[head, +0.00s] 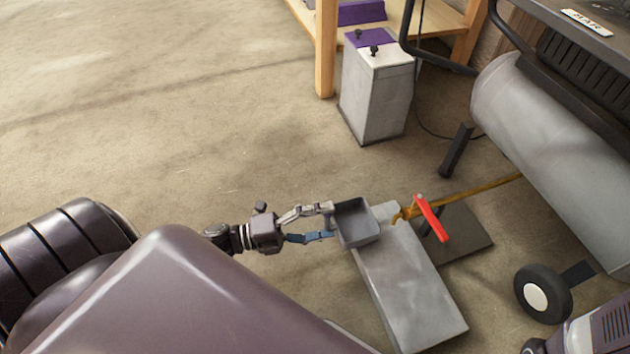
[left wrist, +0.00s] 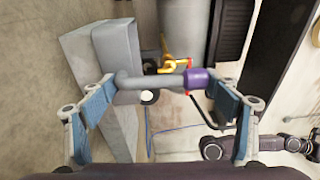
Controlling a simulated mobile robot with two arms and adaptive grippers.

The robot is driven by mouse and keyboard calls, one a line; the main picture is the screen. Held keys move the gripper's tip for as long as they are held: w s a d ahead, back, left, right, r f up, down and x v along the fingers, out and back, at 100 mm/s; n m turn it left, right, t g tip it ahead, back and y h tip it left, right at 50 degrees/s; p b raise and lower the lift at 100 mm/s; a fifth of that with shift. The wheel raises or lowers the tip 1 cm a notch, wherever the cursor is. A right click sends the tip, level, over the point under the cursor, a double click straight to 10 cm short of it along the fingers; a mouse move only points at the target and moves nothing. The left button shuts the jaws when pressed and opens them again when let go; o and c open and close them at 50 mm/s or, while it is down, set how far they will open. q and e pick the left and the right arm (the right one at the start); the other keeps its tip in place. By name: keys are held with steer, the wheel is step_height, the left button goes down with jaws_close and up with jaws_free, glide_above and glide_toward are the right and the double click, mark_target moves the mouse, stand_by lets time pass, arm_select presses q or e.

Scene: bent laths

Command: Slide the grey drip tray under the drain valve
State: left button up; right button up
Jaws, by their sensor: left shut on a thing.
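The grey drip tray (head: 360,226) is a small open box at the far end of a pale grey block, left of the drain valve. My left gripper (head: 330,221) is shut on the tray's near side, at a handle bar (left wrist: 150,81) with a purple band that spans between the fingers in the left wrist view. The tray (left wrist: 115,45) also shows there, beyond the bar. The brass drain valve (head: 404,214) with a red lever (head: 431,218) ends just right of the tray's rim. Whether the tray touches the block is unclear.
The grey block (head: 415,295) runs toward the front. A grey tank (head: 545,150) with a wheel (head: 543,292) stands at right. A grey canister (head: 375,95) with a purple-and-white top stands behind by a wooden bench (head: 325,50). The floor at left is clear.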

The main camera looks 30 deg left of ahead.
arm_select(q)
steer(key=d, duration=0.3)
steer(key=w+d, duration=0.1)
steer(key=d, duration=0.2)
steer(key=w+d+p, duration=0.1)
steer(key=d, duration=0.2)
steer(key=shift+d, duration=0.25)
steer(key=shift+f+b, duration=0.4)
steer(key=shift+f, duration=0.05)
steer(key=o, duration=1.5)
steer(key=shift+a, duration=0.1)
steer(key=shift+s+a+f, duration=0.1)
steer(key=v, duration=1.1)
steer(key=shift+s+a, duration=0.2)
steer(key=shift+a, duration=0.05)
